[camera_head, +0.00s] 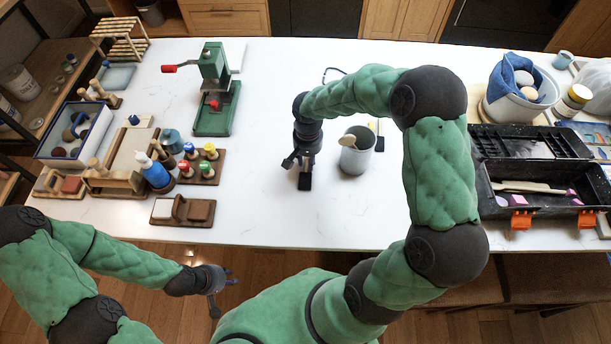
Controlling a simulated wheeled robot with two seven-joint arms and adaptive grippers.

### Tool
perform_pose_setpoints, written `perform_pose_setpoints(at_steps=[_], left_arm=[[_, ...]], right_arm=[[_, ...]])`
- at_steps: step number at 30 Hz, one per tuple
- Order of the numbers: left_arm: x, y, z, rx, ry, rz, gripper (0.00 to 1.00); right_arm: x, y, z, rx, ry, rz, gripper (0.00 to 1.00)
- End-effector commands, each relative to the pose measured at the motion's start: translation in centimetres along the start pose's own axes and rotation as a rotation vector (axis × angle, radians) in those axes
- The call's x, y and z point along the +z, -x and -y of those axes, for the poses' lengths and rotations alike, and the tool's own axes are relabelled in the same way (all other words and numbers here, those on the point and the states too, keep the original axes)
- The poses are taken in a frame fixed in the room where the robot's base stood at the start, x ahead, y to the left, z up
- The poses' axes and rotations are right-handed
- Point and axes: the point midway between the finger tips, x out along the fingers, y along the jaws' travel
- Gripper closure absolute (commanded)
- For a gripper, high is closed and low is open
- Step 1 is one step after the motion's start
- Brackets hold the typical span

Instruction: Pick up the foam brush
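A thin item with a yellowish stick and a dark end (380,143) shows just behind the grey cup (356,157), partly hidden by it; it may be the foam brush, but it is too small to be sure. My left gripper (224,289) is open and empty in front of the table's near edge, over the floor.
A green press (214,90) stands at the back left. Several wooden tool holders and a blue bottle (155,173) crowd the left. An open black toolbox (530,205) and a white bucket (512,106) fill the right. The front middle of the white table (265,215) is clear.

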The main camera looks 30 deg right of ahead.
Motion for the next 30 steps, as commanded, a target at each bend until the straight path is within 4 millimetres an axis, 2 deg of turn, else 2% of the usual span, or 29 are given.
perform_pose_setpoints(at_steps=[6,9,23,30], left_arm=[[0.0,0.0,0.0,0.0,0.0,0.0,0.72],[0.0,0.0,0.0,0.0,0.0,0.0,0.72],[0.0,0.1,0.0,0.0,0.0,0.0,0.72],[0.0,0.4,-0.1,0.0,0.0,0.0,0.72]], right_arm=[[0.0,-0.1,0.0,0.0,0.0,-0.001,0.71],[0.0,-0.1,0.0,0.0,0.0,-0.001,0.96],[0.0,0.1,0.0,0.0,0.0,-0.001,0.97],[-0.1,2.1,0.0,0.0,0.001,-0.002,0.97]])
